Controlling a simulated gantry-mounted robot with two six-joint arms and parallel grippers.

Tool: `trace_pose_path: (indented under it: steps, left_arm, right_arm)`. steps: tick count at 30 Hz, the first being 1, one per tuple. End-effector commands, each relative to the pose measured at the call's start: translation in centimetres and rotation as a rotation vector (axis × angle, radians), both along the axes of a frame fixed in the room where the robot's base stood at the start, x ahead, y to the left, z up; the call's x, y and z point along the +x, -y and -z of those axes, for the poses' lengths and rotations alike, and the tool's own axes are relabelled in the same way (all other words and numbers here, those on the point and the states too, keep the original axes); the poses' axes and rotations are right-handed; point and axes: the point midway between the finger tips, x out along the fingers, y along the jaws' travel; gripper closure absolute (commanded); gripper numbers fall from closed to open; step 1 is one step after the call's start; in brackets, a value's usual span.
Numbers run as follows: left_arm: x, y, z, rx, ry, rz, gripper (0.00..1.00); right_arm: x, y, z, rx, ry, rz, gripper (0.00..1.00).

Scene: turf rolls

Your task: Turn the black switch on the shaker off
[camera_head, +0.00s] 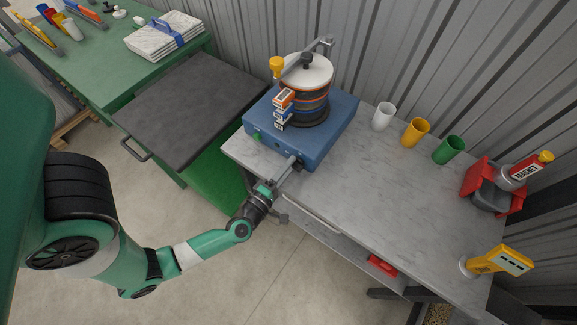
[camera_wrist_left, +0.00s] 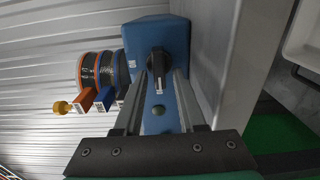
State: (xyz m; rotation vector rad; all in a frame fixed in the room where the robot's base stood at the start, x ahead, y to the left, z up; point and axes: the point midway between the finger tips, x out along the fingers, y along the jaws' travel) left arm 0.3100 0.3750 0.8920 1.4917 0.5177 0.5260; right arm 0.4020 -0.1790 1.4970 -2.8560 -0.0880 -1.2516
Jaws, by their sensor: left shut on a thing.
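The shaker has a blue base (camera_head: 305,145) on the grey bench, with a stack of sieves (camera_head: 306,92) clamped on top. In the left wrist view its front face (camera_wrist_left: 165,32) is close, with the black switch (camera_wrist_left: 158,60) on it. The switch has a white mark pointing toward my gripper. My left gripper (camera_head: 289,166) is at the shaker's front face; in the wrist view its fingertips (camera_wrist_left: 165,78) are shut on the switch, one on each side. In the head view the gripper hides the switch. My right gripper is in neither view.
White, yellow and green cups (camera_head: 416,132) stand on the bench (camera_head: 350,215) to the right. Beyond them are a red magnet holder (camera_head: 492,192) and a yellow meter (camera_head: 500,260). A dark-topped cart (camera_head: 190,105) stands left of the bench.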

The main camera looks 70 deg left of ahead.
Motion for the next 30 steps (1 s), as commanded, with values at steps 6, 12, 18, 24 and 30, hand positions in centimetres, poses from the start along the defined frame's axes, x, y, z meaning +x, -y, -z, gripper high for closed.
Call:
trace_pose_path:
  steps: [6,12,18,24,30]
  left_arm:
    - [0.0,0.0,0.0,0.001,0.001,0.0,0.53]
    - [-0.3,0.4,0.0,0.0,-0.001,0.003,0.53]
    - [-2.9,2.7,-0.2,-0.001,-0.003,0.01,0.53]
    - [-5.4,4.8,-0.2,-0.001,0.001,0.013,0.53]
    - [-7.1,6.1,-0.1,-0.001,0.001,0.012,0.53]
  right_arm:
    - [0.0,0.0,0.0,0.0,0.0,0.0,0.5]
    - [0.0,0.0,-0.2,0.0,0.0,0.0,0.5]
    - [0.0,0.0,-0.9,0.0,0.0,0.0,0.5]
    - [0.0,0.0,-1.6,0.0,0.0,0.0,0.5]
    - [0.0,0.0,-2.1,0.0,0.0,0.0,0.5]
